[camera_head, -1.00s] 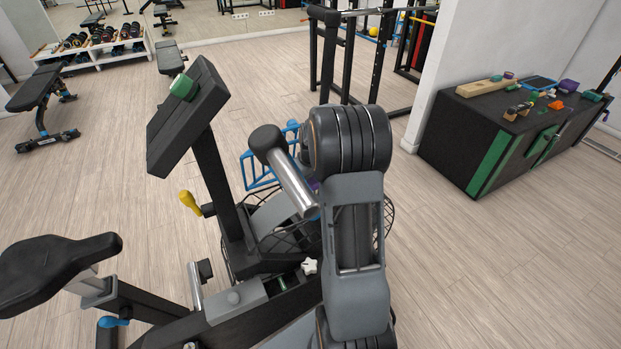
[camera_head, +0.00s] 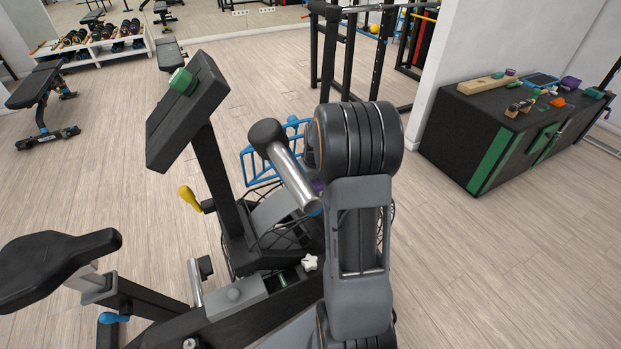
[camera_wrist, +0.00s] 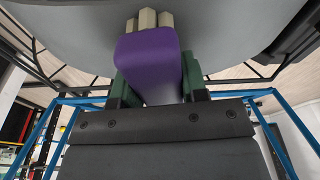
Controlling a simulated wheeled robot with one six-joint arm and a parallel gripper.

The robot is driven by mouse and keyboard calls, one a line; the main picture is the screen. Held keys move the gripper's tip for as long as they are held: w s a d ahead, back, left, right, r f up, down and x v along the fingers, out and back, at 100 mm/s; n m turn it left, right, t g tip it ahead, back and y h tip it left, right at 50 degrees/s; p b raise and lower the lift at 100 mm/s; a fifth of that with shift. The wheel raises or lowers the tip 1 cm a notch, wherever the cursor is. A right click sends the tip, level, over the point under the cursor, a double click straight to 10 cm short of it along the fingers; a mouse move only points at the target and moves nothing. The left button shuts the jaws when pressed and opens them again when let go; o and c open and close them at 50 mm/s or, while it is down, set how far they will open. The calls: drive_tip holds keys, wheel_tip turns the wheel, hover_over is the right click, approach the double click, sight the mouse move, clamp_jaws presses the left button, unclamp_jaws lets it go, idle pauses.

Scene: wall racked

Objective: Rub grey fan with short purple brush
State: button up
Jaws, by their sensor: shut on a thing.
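My gripper (camera_wrist: 155,88) is shut on the short purple brush (camera_wrist: 148,58), with its green fingers on both sides of the handle. The cream bristles (camera_wrist: 148,18) point away from me. They lie against or just short of a large grey curved surface (camera_wrist: 65,35), which looks like the grey fan; I cannot tell if they touch. In the head view my arm hides the gripper and most of the brush; only a bit of purple shows beside it. A grey panel (camera_head: 268,212) sits within a dark wire guard on the exercise bike, partly hidden.
The bike's post carries a black console (camera_head: 187,110), with a metal handle (camera_head: 290,175) close beside my arm. A blue frame (camera_head: 262,165) stands behind. A black cabinet (camera_head: 480,140) with small items is at right. The floor on the right is clear.

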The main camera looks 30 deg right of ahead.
sight(318, 185)
drive_tip(key=shift+s+a, duration=0.15)
drive_tip(key=shift+s, duration=0.8)
drive_tip(key=shift+s+a, duration=0.1)
drive_tip(key=shift+s, duration=0.85)
drive_tip(key=shift+a, duration=0.1)
drive_tip(key=shift+w+a+r, duration=0.1)
drive_tip(key=shift+w+a, duration=0.05)
drive_tip(key=shift+a, duration=0.5)
drive_tip(key=shift+w, duration=0.1)
